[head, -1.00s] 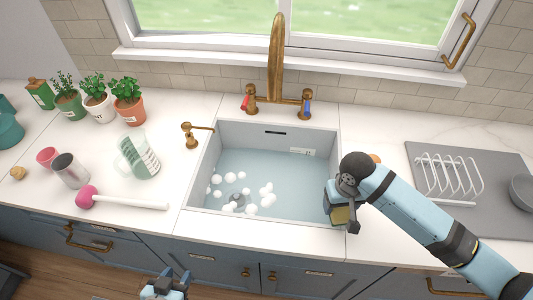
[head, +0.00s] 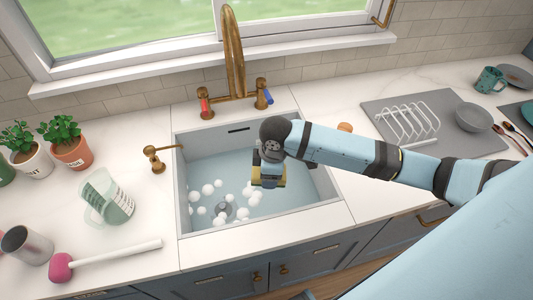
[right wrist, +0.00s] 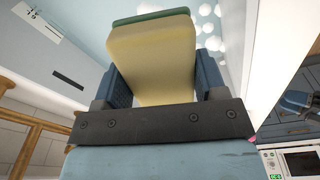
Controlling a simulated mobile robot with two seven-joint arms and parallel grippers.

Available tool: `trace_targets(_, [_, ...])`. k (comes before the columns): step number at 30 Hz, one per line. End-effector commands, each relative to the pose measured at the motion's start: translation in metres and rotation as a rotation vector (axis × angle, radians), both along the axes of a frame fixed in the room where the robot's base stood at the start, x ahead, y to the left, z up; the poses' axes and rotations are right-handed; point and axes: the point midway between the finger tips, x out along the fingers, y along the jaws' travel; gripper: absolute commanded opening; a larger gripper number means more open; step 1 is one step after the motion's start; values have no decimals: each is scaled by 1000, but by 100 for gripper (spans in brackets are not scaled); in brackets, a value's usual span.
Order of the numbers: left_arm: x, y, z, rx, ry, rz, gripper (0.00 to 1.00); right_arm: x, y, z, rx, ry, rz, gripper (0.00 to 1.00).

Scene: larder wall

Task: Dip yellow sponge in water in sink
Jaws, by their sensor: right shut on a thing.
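The yellow sponge (right wrist: 155,58) with a green layer fills the middle of the right wrist view, between the two fingers of my right gripper (right wrist: 155,88). In the head view the sponge (head: 257,172) shows only in part under my right gripper (head: 268,178), which is shut on it over the right half of the sink. The sink (head: 185,212) is a grey basin with pale blue water (head: 215,172) and white foam balls. I cannot tell whether the sponge touches the water. My left gripper is out of view.
A brass faucet (head: 233,55) stands behind the sink, and a brass dispenser (head: 155,160) at its left. A measuring jug (head: 107,197), a metal cup (head: 26,245) and a pink-headed tool (head: 62,268) are on the left counter. A dish rack (head: 405,118) is at the right.

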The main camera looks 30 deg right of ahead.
Motion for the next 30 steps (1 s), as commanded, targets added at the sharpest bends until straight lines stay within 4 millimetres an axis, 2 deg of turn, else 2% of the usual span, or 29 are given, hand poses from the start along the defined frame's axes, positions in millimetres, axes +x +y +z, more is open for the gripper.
trace_targets(3, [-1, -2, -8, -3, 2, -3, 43, 10, -4, 3, 20, -22, 327, 46])
trace_targets(9, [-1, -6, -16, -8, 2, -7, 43, 24, -9, 11, 73, -36, 868, 46])
trace_targets(15, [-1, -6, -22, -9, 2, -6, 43, 35, -16, 21, 131, -26, 1332, 46])
trace_targets(21, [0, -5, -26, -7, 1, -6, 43, 39, -21, 26, 170, -8, 1602, 46])
trace_targets(26, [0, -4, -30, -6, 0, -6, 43, 40, -22, 23, 180, -4, 1668, 46])
trace_targets(30, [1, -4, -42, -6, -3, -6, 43, 40, -22, 10, 180, -3, 1670, 46])
